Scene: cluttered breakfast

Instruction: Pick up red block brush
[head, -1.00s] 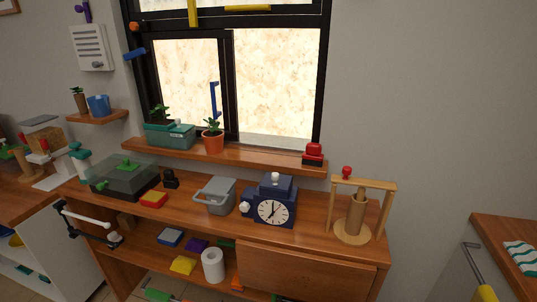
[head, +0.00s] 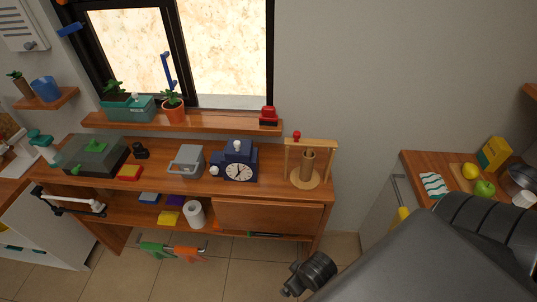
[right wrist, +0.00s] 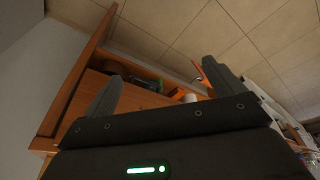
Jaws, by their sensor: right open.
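A small red block with a dark lower part, which looks like the red block brush (head: 268,117), stands at the right end of the window shelf (head: 195,123) in the head view. Nothing touches its top. My right arm comes in large from the lower right of the head view, well below and to the right of the brush. In the right wrist view my right gripper (right wrist: 165,85) is open and empty, with its two fingers wide apart. The brush does not show in that view. My left gripper is not in view.
Below the shelf, the wooden cabinet holds a navy clock (head: 239,168), a grey container (head: 187,162), a red-and-yellow block (head: 129,172) and a wooden stand (head: 305,180). A potted plant (head: 173,108) shares the shelf. Tiled floor lies open in front. A counter (head: 418,165) stands right.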

